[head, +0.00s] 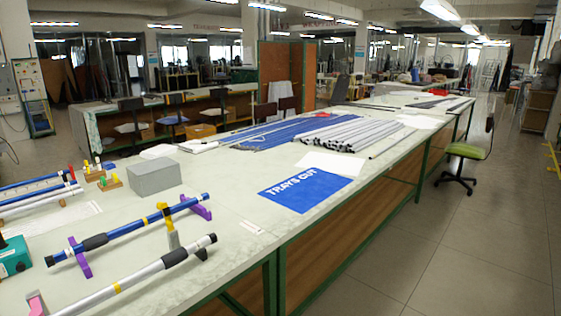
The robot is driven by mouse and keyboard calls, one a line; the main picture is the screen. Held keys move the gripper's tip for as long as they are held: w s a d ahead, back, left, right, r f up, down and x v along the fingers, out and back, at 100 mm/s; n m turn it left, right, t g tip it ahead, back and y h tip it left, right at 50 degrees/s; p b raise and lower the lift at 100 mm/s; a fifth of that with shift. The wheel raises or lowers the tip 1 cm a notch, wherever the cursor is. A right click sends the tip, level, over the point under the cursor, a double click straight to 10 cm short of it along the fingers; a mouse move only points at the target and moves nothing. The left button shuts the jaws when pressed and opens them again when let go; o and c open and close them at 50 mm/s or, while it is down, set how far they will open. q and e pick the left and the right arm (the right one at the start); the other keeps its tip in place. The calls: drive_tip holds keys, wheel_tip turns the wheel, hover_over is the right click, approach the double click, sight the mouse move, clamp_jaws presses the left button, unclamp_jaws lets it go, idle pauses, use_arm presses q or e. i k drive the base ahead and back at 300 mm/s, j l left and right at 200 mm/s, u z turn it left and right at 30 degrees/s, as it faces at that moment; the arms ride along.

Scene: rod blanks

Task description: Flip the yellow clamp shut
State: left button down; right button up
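A small yellow piece (163,206) sits at the blue rod, just above a grey post (173,240); it may be the yellow clamp, but it is too small to tell whether it is open or shut. The blue rod (135,228) with dark grips lies across two purple stands (201,208). In front of it a white rod (140,274) with a dark grip and a yellow band lies roughly parallel, by a pink stand (37,303) at the near left. Neither of my grippers shows in the head view.
A grey box (154,177) stands behind the blue rod. A teal device (14,257) is at the left edge. Small coloured pegs in wooden blocks (110,183) stand farther back.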

sight(163, 206)
drive_tip(key=j+z, duration=0.3)
drive_tip(key=j, duration=0.45)
drive_tip(key=j+z, duration=0.3)
drive_tip(key=j, duration=0.45)
